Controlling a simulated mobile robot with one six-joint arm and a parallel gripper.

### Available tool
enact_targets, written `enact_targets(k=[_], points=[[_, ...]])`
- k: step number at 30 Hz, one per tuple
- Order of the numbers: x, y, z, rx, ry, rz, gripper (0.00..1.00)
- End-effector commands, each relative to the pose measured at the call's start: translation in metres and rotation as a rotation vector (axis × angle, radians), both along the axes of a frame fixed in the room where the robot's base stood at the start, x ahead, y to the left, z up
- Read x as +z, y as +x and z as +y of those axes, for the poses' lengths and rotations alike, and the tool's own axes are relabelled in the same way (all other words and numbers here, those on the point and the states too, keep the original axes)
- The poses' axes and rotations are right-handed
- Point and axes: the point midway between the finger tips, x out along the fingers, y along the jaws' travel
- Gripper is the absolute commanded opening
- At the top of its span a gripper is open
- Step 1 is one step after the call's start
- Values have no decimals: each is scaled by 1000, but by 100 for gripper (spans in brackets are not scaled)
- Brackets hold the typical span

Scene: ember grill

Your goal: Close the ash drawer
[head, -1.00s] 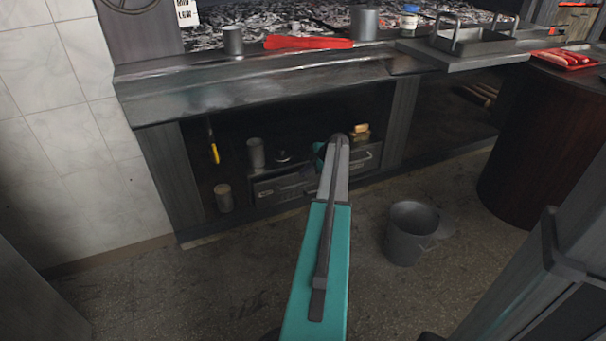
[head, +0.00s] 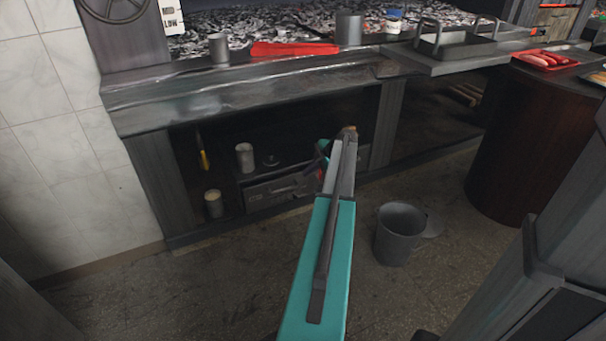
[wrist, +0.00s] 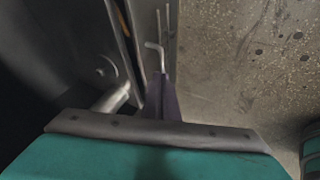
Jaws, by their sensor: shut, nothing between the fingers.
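Grey metal drawer fronts with bar handles sit low in the dark recess under the grill counter. The left drawer front (head: 282,189) shows in the head view; my arm covers part of the right one (head: 363,158). I cannot tell which is the ash drawer or how far it stands out. My gripper (wrist: 160,92) shows in the wrist view as dark fingers close together, shut and empty. Beyond them are a pale bent bar (wrist: 156,50) and a dark upright edge along the floor. Contact cannot be made out. In the head view my arm hides most of the gripper.
A metal bucket (head: 398,235) stands on the floor right of my arm. A round dark table (head: 525,140) is farther right. Metal cups (head: 244,157) (head: 214,203) are in the recess. The counter edge (head: 235,102) overhangs it. Floor at left is clear.

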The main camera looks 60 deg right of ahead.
Motion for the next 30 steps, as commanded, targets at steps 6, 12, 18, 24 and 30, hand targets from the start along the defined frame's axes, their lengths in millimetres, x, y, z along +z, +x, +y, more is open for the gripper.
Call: enact_targets(k=[6, 12, 18, 24, 30], points=[[9, -6, 0, 2, 1, 0, 0], [9, -6, 0, 2, 1, 0, 0], [9, -6, 0, -4, 5, 0, 18], [10, -4, -8, -95, 29, -3, 18], [6, -18, -50, -336, -24, 28, 18]])
